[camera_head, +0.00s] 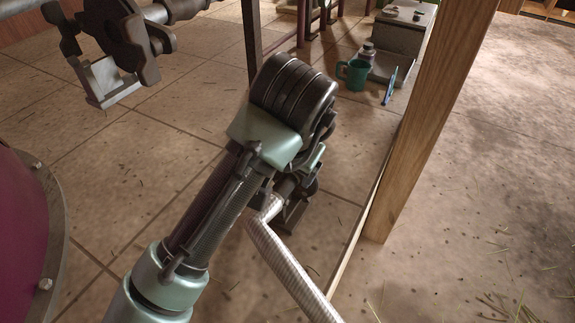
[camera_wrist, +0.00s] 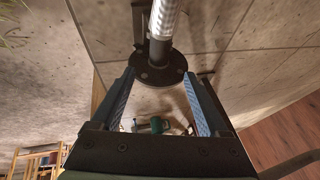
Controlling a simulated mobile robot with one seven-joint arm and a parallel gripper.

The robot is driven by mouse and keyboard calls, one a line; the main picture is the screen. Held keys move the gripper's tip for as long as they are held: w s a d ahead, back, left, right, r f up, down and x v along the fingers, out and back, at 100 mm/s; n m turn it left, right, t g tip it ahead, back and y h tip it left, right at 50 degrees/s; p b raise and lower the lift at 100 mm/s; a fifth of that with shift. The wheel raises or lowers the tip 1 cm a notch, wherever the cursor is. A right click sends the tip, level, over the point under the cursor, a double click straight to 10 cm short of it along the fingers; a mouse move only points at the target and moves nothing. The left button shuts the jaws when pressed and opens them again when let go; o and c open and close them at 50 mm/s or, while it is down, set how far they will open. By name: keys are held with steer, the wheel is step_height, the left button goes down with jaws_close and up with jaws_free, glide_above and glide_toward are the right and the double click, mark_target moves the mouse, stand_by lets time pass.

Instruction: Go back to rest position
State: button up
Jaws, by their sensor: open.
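My gripper (camera_wrist: 158,78) is open in the wrist view, with its two blue-padded fingers spread apart. A silver ribbed tube (camera_wrist: 165,18) with a dark round flange (camera_wrist: 158,68) shows at the fingertips. I cannot tell whether the fingers touch it. In the head view the silver tube (camera_head: 285,262) runs from beside my wrist down to the lower right. My arm hides most of the gripper there. Nothing is visibly held.
A wooden post (camera_head: 435,110) stands close right of my arm. A magenta vessel (camera_head: 22,245) is at lower left, and a dark pipe fitting (camera_head: 125,40) at upper left. A teal mug (camera_head: 356,74), a bottle (camera_head: 367,52) and a grey block (camera_head: 402,28) are behind. Tiled floor lies between.

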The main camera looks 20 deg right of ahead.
steer(key=w+d+r+n+t+h+p, duration=0.15)
steer(key=r+t+h, duration=0.25)
steer(key=r, duration=0.8)
steer(key=d+r+t+h, duration=0.3)
steer(key=r+t, duration=0.1)
steer(key=r, duration=0.8)
steer(key=s+a+r+n+t, duration=0.25)
steer(key=a+r+t, duration=0.35)
steer(key=r, duration=0.4)
steer(key=s+a+r+n+t+y, duration=0.4)
steer(key=a+r+y, duration=0.1)
steer(key=a, duration=0.2)
steer(key=s+a+r+n+t+y, duration=0.3)
steer(key=s+a+r+t+y, duration=0.15)
steer(key=a, duration=0.25)
step_height(320, 180, up, 33)
steer(key=p, duration=3.4)
steer(key=shift+w+r+h, duration=0.2)
steer(key=shift+h, duration=0.15)
steer(key=shift+d, duration=0.1)
